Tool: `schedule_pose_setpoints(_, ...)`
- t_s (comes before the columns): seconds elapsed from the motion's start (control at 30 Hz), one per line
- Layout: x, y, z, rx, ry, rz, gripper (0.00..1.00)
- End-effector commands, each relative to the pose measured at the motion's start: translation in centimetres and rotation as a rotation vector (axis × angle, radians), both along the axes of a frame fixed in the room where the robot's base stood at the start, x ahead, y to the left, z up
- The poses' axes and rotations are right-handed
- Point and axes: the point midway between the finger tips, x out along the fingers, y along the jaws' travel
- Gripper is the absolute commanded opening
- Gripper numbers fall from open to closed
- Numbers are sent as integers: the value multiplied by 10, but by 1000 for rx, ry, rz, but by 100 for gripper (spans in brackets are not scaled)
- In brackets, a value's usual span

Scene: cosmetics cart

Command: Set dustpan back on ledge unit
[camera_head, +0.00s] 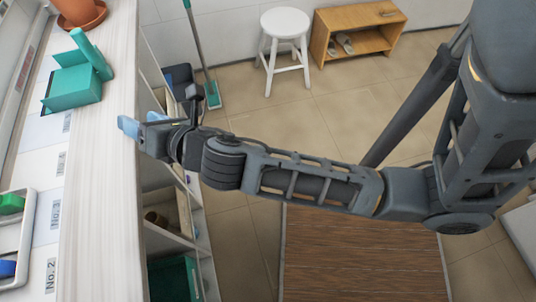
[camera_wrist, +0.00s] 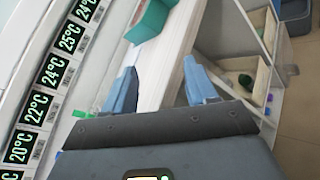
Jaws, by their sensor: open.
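The teal dustpan (camera_head: 76,86) rests on the pale top of the ledge unit (camera_head: 108,170), towards the back, with its short thick handle raised beside the pan. Part of it shows at the top of the wrist view (camera_wrist: 148,22). My gripper (camera_head: 140,122) is over the right edge of the ledge top, nearer than the dustpan and apart from it. In the wrist view its two blue fingers are spread (camera_wrist: 162,86), with only the pale ledge top between them and nothing held.
A terracotta pot (camera_head: 80,14) stands behind the dustpan. A white tray (camera_head: 24,235) with green and blue items is at the near left. Shelves with bins (camera_head: 172,278) lie below the ledge. A broom (camera_head: 203,60), a white stool (camera_head: 286,30) and a shoe rack (camera_head: 350,32) stand beyond.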

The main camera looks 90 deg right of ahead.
Motion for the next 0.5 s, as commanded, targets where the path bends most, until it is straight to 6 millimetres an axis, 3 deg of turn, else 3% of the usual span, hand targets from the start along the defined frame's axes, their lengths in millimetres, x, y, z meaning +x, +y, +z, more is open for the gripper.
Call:
schedule_pose_setpoints(0.03,-23,14,-11,140,-27,24,57)
schedule_pose_setpoints(0.1,-50,32,-19,363,-81,47,57)
schedule_pose_setpoints(0.23,-102,61,-24,781,-167,47,57)
schedule_pose_setpoints(0.37,-153,82,-15,1203,-245,2,57)
schedule_pose_setpoints(0.5,-202,96,7,1642,-330,-96,57)
